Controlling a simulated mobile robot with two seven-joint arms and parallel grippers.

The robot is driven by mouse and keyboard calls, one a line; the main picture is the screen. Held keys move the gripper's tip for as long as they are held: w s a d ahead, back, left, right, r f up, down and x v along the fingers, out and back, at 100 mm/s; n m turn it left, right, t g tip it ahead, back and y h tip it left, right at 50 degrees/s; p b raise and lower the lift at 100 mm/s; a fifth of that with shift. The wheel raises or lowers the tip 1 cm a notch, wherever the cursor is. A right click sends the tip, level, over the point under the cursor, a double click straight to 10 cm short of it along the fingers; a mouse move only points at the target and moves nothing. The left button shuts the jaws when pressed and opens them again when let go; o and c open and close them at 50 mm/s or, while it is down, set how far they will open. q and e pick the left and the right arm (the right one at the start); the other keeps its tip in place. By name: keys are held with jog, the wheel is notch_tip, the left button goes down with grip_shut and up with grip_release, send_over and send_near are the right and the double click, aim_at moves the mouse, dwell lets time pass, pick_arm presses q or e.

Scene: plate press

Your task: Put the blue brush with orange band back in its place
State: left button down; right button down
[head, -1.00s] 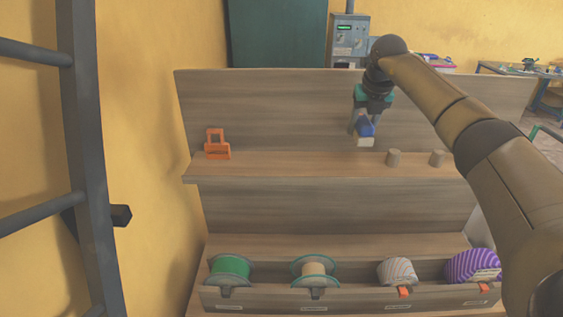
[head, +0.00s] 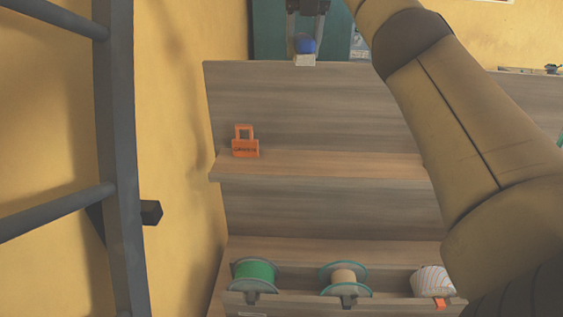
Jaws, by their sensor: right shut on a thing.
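My right gripper (head: 305,32) is at the top of the head view, its arm coming in from the right. It is shut on the blue brush (head: 305,45), whose blue body shows between the fingers with a pale block-like end below. I cannot make out an orange band on it. The brush is held up at the height of the back panel's top edge, apart from the shelf. My left gripper is out of view.
Below the shelf, a trough holds a green spool (head: 255,272), a tan spool (head: 343,275) and a white striped roll (head: 432,280). The wooden back panel (head: 330,105) rises behind the shelf. A dark ladder-like frame (head: 120,150) stands at left. The visible middle of the shelf is clear.

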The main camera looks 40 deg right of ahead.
jog(key=shift+w+a+r, duration=0.1)
jog(key=shift+a+r, duration=0.35)
jog(key=shift+r, duration=0.3)
jog(key=shift+w+r+m, duration=0.1)
jog(key=shift+r+m, duration=0.2)
jog(key=shift+d+f, duration=0.1)
jog(key=b, duration=0.2)
send_over(298, 160)
notch_tip(298, 160, down, 9)
jog(key=shift+m, duration=0.3)
jog(key=f, duration=0.9)
jog(key=s+f, duration=0.1)
jog(key=f, duration=0.3)
jog(key=shift+a+f+b, duration=0.3)
jog(key=shift+a+f, duration=0.1)
jog(key=shift+f, duration=2.4)
